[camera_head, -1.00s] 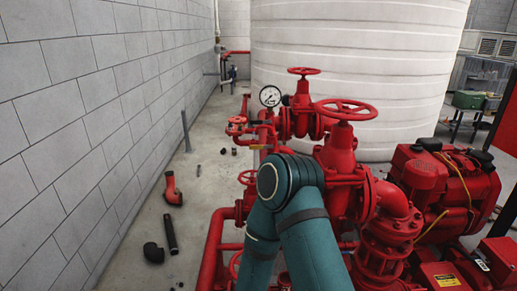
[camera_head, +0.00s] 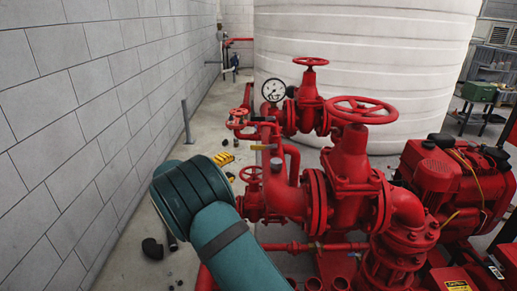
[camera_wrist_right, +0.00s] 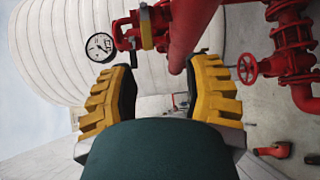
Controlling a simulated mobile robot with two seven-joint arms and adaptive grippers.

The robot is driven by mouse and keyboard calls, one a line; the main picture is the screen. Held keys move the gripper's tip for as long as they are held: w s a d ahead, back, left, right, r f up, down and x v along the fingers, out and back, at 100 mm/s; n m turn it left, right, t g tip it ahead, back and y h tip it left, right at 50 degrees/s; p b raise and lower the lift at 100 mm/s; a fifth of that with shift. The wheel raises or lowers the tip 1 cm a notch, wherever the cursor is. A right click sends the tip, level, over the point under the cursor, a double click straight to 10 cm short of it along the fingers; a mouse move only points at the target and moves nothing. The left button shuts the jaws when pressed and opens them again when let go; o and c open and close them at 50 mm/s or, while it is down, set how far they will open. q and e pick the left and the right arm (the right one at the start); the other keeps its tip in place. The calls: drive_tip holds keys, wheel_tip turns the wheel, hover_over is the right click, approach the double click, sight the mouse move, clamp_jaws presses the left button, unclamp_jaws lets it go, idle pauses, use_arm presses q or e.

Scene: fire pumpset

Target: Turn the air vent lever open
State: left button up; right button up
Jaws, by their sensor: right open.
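A small pale yellow lever (camera_head: 263,147), which looks like the air vent lever, sits on the red pipework just below the pressure gauge (camera_head: 273,90). In the right wrist view the yellow lever (camera_wrist_right: 147,28) shows beyond the fingertips, slightly left of the middle of the gap, with the gauge (camera_wrist_right: 101,47) to its left. My right gripper (camera_head: 228,168) has yellow ribbed fingers and is left of and below the lever in the head view. In the wrist view the right gripper (camera_wrist_right: 163,68) is open and empty, apart from the lever. My left gripper is not in view.
Red valves with handwheels (camera_head: 361,110) and thick pipes stand right of my gripper. A small red handwheel (camera_wrist_right: 244,67) is beside the right finger in the wrist view. A white tank (camera_head: 370,60) stands behind.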

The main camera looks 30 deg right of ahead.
sight(257, 148)
drive_tip(key=shift+h, duration=0.3)
drive_tip(key=x, duration=0.4)
drive_tip(key=r+x, duration=0.1)
drive_tip(key=x, duration=0.8)
drive_tip(key=shift+w+d+r, duration=0.25)
drive_tip(key=shift+w+r, duration=0.05)
drive_tip(key=shift+w, duration=0.05)
clamp_jaws()
